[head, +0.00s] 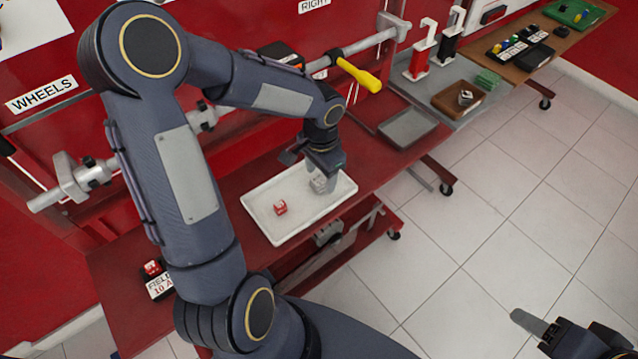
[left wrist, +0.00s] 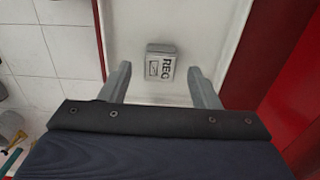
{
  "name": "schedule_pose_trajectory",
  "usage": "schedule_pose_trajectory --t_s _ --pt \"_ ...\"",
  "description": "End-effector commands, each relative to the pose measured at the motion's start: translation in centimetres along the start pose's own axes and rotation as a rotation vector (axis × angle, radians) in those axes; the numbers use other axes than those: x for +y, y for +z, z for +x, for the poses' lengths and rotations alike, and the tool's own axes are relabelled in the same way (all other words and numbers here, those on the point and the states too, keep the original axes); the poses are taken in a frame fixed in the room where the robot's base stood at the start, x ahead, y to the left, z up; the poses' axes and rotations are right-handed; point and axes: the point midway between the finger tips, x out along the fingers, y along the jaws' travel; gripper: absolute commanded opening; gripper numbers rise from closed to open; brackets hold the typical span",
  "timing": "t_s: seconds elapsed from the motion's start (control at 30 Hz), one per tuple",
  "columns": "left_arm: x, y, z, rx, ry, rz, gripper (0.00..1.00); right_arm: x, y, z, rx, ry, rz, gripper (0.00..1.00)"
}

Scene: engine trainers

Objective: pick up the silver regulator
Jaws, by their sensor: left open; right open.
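The silver regulator (left wrist: 160,66) is a small grey box marked REG. It lies in the white tray (head: 272,228), near the tray's right end in the head view, where the gripper partly covers it (head: 318,184). My left gripper (head: 322,176) is over it with jaws apart. In the left wrist view its two fingers (left wrist: 157,85) are open, and the regulator lies between and just beyond the fingertips, with gaps on both sides. My right gripper (head: 535,325) is at the lower right over the floor, open and away from the tray.
A small red block (head: 280,207) lies in the same tray, left of the regulator. The tray stands on a red bench (head: 375,170). A grey tray (head: 408,128) and a yellow-handled tool (head: 360,75) are farther back. Open tiled floor (head: 470,240) lies to the right.

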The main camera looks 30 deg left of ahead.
Motion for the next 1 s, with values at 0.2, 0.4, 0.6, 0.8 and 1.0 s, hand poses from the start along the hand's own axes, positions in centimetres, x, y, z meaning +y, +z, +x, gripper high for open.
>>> schedule_pose_trajectory --t_s 0.2,0.4,0.6,0.8,1.0 --pt "0.02 0.02 0.85 0.001 0.000 -0.001 0.56 0.04 0.05 0.08 0.000 0.000 0.000 0.56" --pt "0.02 0.03 0.82 0.000 0.001 -0.001 0.45 0.04 0.05 0.08 0.000 0.000 0.000 0.56" --pt "0.02 0.03 0.81 0.000 0.001 -0.001 0.18 0.04 0.05 0.08 0.000 0.000 0.000 0.56" --pt "0.02 0.03 0.79 0.000 0.000 -0.001 0.07 0.04 0.05 0.08 0.000 0.000 0.000 0.56" --pt "0.00 0.01 0.48 0.001 0.000 -0.002 0.07 0.01 0.02 0.02 0.000 0.000 0.000 0.56"
